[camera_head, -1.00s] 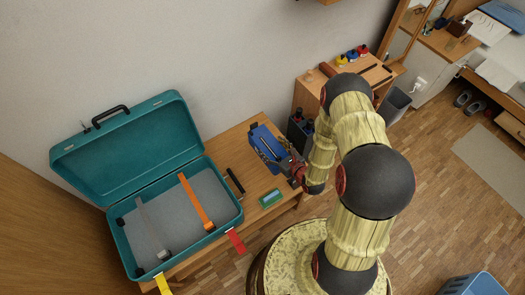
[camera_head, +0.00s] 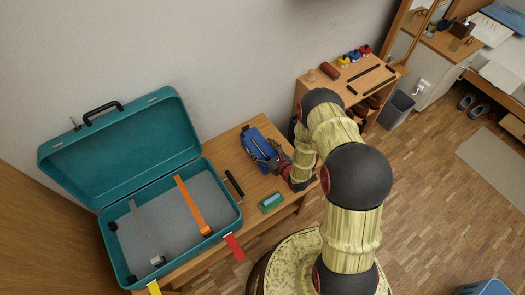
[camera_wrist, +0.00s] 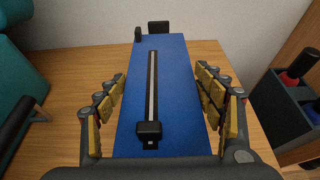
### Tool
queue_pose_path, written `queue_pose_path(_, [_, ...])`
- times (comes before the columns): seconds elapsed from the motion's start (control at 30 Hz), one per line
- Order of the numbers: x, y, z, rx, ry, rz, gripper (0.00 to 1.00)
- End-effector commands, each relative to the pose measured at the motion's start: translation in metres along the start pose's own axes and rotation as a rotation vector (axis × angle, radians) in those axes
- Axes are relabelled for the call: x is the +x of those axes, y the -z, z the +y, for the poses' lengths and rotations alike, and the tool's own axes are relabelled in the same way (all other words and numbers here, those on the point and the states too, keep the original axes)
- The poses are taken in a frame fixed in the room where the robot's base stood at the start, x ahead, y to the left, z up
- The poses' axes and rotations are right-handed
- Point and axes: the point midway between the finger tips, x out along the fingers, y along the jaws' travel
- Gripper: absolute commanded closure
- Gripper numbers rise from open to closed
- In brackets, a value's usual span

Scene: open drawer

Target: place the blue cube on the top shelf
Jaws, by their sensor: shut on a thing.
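A blue box with a long slot and a black slider knob (camera_head: 256,140) is the only large blue block near me; it looks longer than a cube. It stands on the wooden table (camera_head: 235,160) by the wall, or very close to it. My gripper (camera_head: 266,156) is around its near part; in the wrist view the fingers (camera_wrist: 160,88) press on both sides of the blue box (camera_wrist: 178,70). Its underside is hidden. A wooden shelf unit (camera_head: 342,88) stands to the right, partly behind my arm; its top is visible.
An open teal case (camera_head: 225,212) fills the table's left. The shelf top holds a brown roll (camera_head: 330,70), small coloured items (camera_head: 353,55) at the back and dark bars. A bin (camera_head: 396,109) stands beside it.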

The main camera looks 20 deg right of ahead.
Motion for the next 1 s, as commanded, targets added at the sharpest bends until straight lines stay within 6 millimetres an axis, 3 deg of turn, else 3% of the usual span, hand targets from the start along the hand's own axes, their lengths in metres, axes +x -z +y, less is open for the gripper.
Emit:
queue_pose_path(0.27, [0.0007,0.0006,-0.0002,0.000,0.000,-0.001,0.90])
queue_pose_path(0.3, [0.0003,0.0013,0.0001,0.000,0.000,0.000,0.30])
queue_pose_path(0.6, [0.0001,0.0006,0.0001,0.000,0.000,0.000,0.13])
queue_pose_path(1.0, [-0.0013,-0.0031,0.0000,0.000,0.000,0.000,0.13])
